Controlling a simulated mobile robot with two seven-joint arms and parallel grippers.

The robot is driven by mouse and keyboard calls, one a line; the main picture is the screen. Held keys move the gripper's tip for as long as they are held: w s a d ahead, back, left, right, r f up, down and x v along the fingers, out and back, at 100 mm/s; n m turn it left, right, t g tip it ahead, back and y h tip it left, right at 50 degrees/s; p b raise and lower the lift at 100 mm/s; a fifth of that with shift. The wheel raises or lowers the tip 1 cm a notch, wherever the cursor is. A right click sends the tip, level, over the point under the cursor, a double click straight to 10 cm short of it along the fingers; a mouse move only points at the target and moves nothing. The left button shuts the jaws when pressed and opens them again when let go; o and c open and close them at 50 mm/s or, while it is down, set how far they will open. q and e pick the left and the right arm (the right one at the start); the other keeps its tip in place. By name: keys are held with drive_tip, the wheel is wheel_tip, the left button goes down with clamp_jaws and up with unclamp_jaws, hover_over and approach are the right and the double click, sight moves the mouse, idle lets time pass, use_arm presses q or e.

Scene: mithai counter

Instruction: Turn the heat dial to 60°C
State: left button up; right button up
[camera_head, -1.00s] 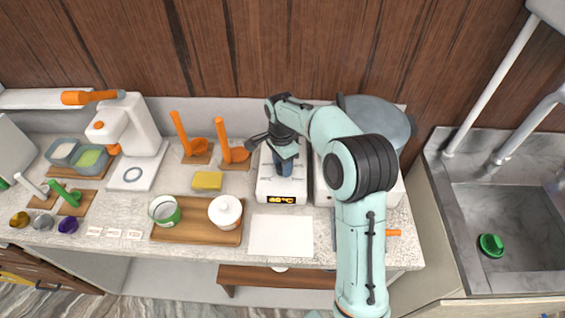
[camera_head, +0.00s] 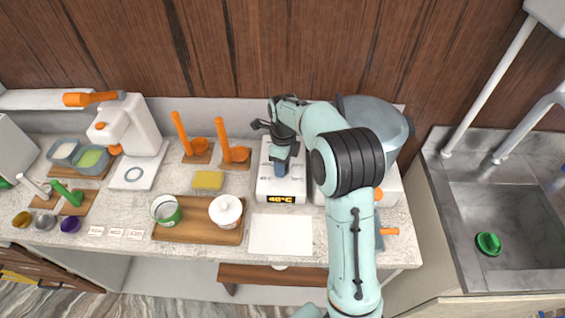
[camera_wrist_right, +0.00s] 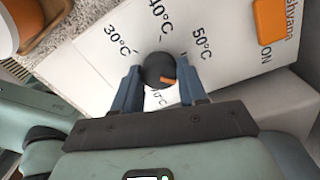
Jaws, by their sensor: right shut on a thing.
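The heat dial (camera_wrist_right: 156,66) is a round black knob with an orange mark, seen in the right wrist view on the white warmer's panel. Labels 30°C, 40°C and 50°C surround it; another label is partly hidden below it. My right gripper (camera_wrist_right: 160,78) is shut on the dial, one blue finger on each side. In the head view the right gripper (camera_head: 281,168) reaches down onto the white warmer (camera_head: 266,187), covering the dial. The warmer's orange-lit display (camera_head: 281,199) shows a reading in the forties, apparently 48°C. My left gripper is not in view.
A white sheet (camera_head: 281,235) lies in front. A large grey pot (camera_head: 378,120) stands behind my right arm.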

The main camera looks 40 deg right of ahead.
drive_tip(key=shift+a+m, duration=0.1)
drive_tip(key=shift+m, duration=1.2)
drive_tip(key=shift+f, duration=0.1)
drive_tip(key=o, duration=1.1)
drive_tip(key=shift+c, duration=0.2)
wheel_tip(320, 180, up, 14)
drive_tip(key=shift+d+f, duration=0.25)
